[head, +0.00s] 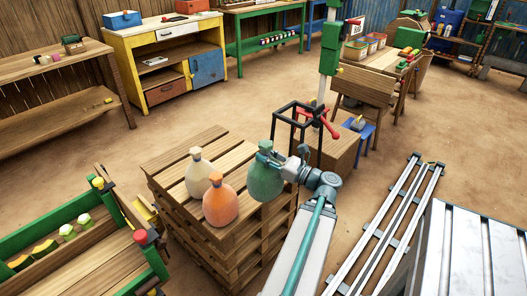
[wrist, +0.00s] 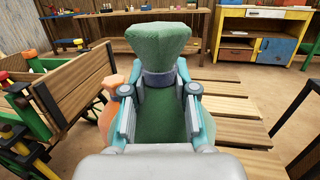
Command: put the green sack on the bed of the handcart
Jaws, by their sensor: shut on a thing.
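The green sack (head: 265,184) is at the right edge of the wooden pallet stack (head: 183,178). My gripper (head: 275,160) is shut on its tied neck. In the wrist view the sack (wrist: 160,112) stands upright between both fingers (wrist: 160,90), its flared top above them. I cannot tell whether its base touches the pallet. The handcart (head: 130,222), with a wooden bed (head: 108,268) and green rails, appears at the lower left of the head view. Its slatted side (wrist: 82,88) shows at the left of the wrist view.
A cream sack (head: 198,173) and an orange sack (head: 220,204) stand on the pallets left of the green one. Several green and yellow items (head: 45,248) sit along the cart's far side. A metal rail (head: 390,225) lies right of my arm.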

